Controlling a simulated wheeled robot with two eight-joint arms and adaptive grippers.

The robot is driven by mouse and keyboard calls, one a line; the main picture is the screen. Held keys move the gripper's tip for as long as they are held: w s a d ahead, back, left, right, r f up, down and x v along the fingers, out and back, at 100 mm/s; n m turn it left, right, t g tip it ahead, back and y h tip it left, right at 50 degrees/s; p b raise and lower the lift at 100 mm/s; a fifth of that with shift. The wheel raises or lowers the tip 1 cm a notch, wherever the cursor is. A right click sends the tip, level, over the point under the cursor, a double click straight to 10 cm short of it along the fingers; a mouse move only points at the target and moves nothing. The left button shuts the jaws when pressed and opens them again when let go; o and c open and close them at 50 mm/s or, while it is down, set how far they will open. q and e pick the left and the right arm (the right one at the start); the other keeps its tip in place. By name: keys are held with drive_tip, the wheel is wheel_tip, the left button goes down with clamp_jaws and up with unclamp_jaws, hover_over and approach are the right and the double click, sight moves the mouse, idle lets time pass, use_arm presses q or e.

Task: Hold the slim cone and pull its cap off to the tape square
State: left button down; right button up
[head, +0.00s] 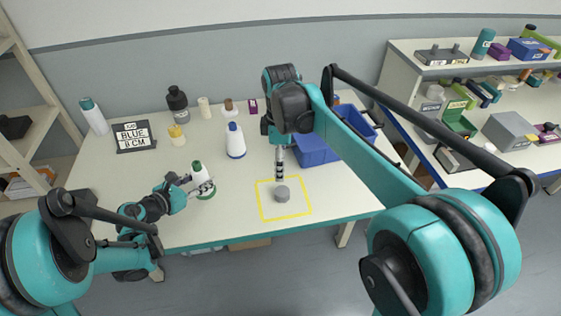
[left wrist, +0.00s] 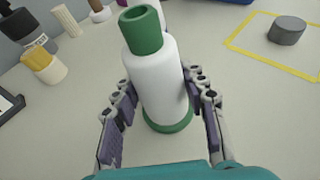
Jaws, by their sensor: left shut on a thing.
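The slim white cone (head: 199,173) with a green top and green base stands upright on the table. It also fills the middle of the left wrist view (left wrist: 160,85), its green top bare, with a hole. My left gripper (head: 201,187) is shut on its lower body, one finger on each side. A short grey round cap (head: 282,194) lies inside the yellow tape square (head: 264,205), clear of the tape. My right gripper (head: 280,174) points down just above and behind the cap, apparently apart from it; its finger opening is not clear.
A white cone with a blue base (head: 235,142) stands behind the slim cone. Blue bins (head: 314,150) stand behind the square, beside my right arm. Bottles, small spools and a black "BLUE 8 CM" sign (head: 133,137) line the back.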

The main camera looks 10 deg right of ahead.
use_arm(q)
drive_tip(key=c, duration=0.8)
unclamp_jaws()
drive_tip(key=shift+o, duration=0.2)
drive_tip(key=v, duration=1.1)
wheel_tip(320, 180, up, 8)
drive_tip(key=shift+s+a+r, duration=0.25)
drive_tip(key=shift+s, duration=0.15)
